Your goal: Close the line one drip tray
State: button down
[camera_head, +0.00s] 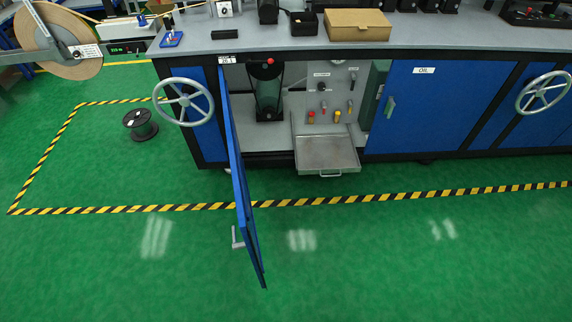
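The metal drip tray (327,152) is pulled out of the open cabinet compartment under the bench. It is shallow, grey and looks empty, with a small handle (330,174) on its front edge. Its front part sticks out past the cabinet front. The blue cabinet door (241,190) stands swung open toward the camera, left of the tray, with a grey handle (237,238) on its left side. My gripper is not in this view.
Inside the compartment are a dark cylinder unit (267,92) and coloured valves (324,116). A closed blue door marked OIL (425,100) is to the right. Handwheels (184,101) jut out from the front. A black spool (140,124) lies on the floor; floor before the tray is clear.

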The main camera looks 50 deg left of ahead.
aim_at(319, 153)
jog(key=u, duration=0.55)
jog(key=i, duration=0.85)
jog(key=u, duration=0.95)
jog(key=i, duration=0.45)
jog(key=u, duration=0.25)
